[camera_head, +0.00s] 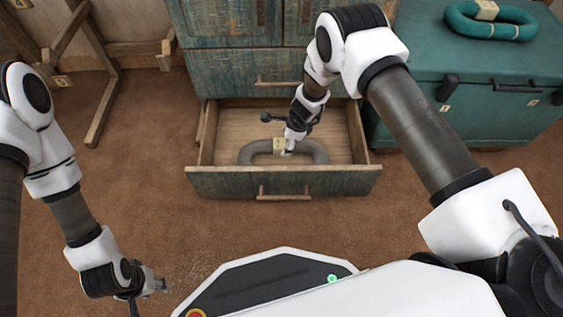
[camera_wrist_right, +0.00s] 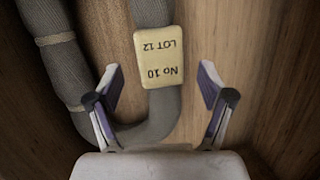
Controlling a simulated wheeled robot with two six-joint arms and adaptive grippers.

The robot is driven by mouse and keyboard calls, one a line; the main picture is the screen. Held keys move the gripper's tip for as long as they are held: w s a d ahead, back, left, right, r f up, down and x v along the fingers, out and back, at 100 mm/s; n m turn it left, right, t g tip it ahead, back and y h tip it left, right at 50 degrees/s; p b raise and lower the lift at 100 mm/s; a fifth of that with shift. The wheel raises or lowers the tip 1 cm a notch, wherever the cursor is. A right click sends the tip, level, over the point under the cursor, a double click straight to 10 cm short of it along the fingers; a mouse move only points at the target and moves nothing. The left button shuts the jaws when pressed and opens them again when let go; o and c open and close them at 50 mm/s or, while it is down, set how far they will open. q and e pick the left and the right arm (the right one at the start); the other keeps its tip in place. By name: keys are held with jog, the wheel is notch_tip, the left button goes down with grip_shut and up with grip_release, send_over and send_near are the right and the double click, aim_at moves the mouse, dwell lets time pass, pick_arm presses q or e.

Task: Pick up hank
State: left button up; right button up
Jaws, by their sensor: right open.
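A grey hank (camera_head: 316,151), an oblong loop of yarn, lies in the open wooden drawer (camera_head: 225,181). It also shows in the right wrist view (camera_wrist_right: 160,125), with thin ties and a cream tag (camera_wrist_right: 160,58) reading "No 10 LOT 12". My right gripper (camera_head: 287,152) reaches down into the drawer over the hank. In the right wrist view its open fingers (camera_wrist_right: 160,88) stand on either side of one stretch of the hank, with gaps to both sides. I cannot tell its exact height above it. My left gripper (camera_head: 160,284) is low at the left, away from the drawer; its fingers are too small to read.
A teal hank (camera_head: 491,20) with a tag lies on a green chest (camera_head: 480,75) at the right. The cabinet (camera_head: 225,70) rises behind the drawer. A wooden frame (camera_head: 104,108) stands at the left. The brown floor in front of the drawer is clear.

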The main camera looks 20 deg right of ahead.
aim_at(285, 143)
jog(key=b+x, duration=0.1)
jog(key=x, duration=0.2)
jog(key=shift+f, duration=0.25)
pick_arm(q)
notch_tip(285, 143, down, 2)
jog(key=shift+w+f, duration=0.1)
jog(key=shift+f, duration=0.1)
pick_arm(e)
jog(key=shift+r, duration=0.1)
jog(key=c, duration=1.4)
jog(key=shift+o, duration=0.2)
jog(key=shift+r, duration=0.1)
